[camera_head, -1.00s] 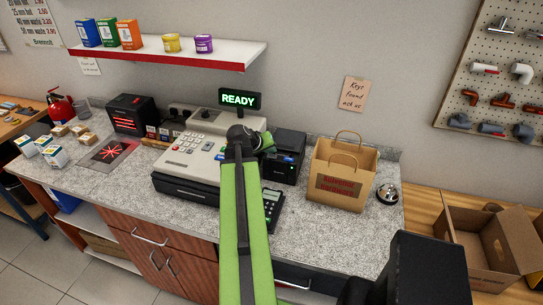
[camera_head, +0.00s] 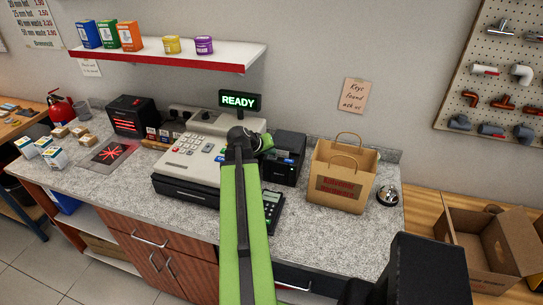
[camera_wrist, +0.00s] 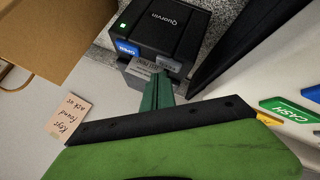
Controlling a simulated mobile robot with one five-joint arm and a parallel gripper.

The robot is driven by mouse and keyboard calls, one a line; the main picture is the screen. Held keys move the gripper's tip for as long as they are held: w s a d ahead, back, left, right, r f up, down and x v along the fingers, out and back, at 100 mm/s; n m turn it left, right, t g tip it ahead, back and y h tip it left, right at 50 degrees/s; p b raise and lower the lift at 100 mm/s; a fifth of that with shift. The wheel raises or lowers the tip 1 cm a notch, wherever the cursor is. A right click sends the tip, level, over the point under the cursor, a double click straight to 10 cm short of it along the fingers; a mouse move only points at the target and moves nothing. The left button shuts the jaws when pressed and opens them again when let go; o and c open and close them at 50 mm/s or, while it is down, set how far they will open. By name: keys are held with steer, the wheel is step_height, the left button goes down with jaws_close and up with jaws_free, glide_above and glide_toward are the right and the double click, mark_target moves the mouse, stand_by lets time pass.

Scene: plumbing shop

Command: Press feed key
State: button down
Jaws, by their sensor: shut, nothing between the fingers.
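A black receipt printer (camera_head: 286,157) stands on the counter right of the cash register; it also shows in the wrist view (camera_wrist: 170,30). Its front edge carries a blue key marked OPEN (camera_wrist: 127,47) and a grey key (camera_wrist: 172,63) beside it, whose small lettering I cannot read surely. My gripper (camera_wrist: 162,78) is shut and empty, its green fingertips right at the printer's front edge by the grey key. I cannot tell whether they touch it. In the head view my arm partly hides my gripper (camera_head: 266,144) at the printer's left side.
The cash register (camera_head: 194,160) with a READY display (camera_head: 239,101) stands to the left. A card terminal (camera_head: 271,208) lies in front of the printer. A paper bag (camera_head: 341,180) and a bell (camera_head: 387,196) stand to the right. The counter's front right is clear.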

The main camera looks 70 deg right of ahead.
mark_target(270, 159)
steer(key=shift+r, duration=0.15)
step_height(270, 159, up, 6)
steer(key=p, duration=0.5)
steer(key=shift+p, duration=0.4)
stand_by(0.3)
